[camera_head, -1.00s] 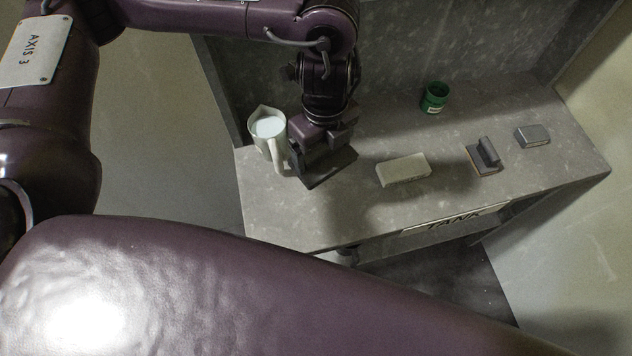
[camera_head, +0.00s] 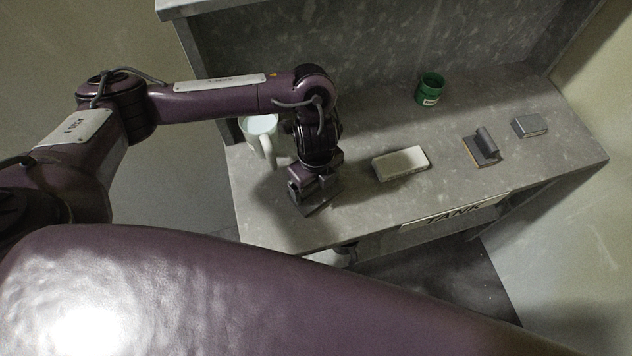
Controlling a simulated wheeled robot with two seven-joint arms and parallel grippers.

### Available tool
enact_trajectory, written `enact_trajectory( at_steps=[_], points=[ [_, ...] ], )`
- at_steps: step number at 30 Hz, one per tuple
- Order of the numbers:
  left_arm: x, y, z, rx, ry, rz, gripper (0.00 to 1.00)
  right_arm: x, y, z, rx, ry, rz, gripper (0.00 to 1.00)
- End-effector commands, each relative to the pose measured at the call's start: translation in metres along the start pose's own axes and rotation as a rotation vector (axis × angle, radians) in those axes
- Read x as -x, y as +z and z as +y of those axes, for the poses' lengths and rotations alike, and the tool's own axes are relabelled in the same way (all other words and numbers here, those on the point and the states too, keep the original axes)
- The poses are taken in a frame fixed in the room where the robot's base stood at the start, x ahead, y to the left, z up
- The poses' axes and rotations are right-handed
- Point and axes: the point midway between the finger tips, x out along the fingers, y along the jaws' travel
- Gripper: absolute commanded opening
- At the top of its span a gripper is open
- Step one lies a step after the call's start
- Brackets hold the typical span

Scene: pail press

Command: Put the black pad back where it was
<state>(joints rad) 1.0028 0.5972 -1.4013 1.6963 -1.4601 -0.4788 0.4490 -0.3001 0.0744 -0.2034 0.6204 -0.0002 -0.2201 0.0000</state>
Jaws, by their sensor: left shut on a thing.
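My left gripper (camera_head: 306,194) points down over the left front part of the grey counter (camera_head: 360,210). It is shut on the black pad (camera_head: 321,207), a dark flat piece showing just under and beside the fingers. The gripper hides part of the pad. I cannot tell whether the pad touches the counter top. My right gripper is not in view.
A white jug (camera_head: 262,130) stands left behind my left gripper. A pale block (camera_head: 400,163) lies to the right. Further right are a dark tool with an upright grip (camera_head: 484,147), a grey block (camera_head: 529,125) and a green cup (camera_head: 430,90).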

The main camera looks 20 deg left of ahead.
Motion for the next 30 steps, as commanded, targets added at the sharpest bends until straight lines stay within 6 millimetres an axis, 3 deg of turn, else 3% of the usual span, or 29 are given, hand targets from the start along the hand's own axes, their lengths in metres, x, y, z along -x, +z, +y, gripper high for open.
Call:
enact_trajectory(
  at_steps=[11, 12, 14, 23, 30],
  points=[
    [-0.004, 0.0, 0.0, -0.001, -0.001, 0.001, 0.66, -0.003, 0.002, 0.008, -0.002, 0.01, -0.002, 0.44],
    [-0.003, 0.0, 0.0, -0.001, -0.001, 0.001, 0.92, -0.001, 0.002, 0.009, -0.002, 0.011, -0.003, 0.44],
    [-0.003, 0.0, 0.0, -0.001, -0.001, 0.001, 1.0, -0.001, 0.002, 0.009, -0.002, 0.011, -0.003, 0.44],
    [0.002, 0.0, 0.0, -0.001, -0.001, 0.0, 1.0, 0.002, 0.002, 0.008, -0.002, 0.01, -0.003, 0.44],
    [0.039, 0.001, -0.003, -0.005, -0.008, -0.004, 1.0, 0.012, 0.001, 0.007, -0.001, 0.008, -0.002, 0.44]
  ],
)
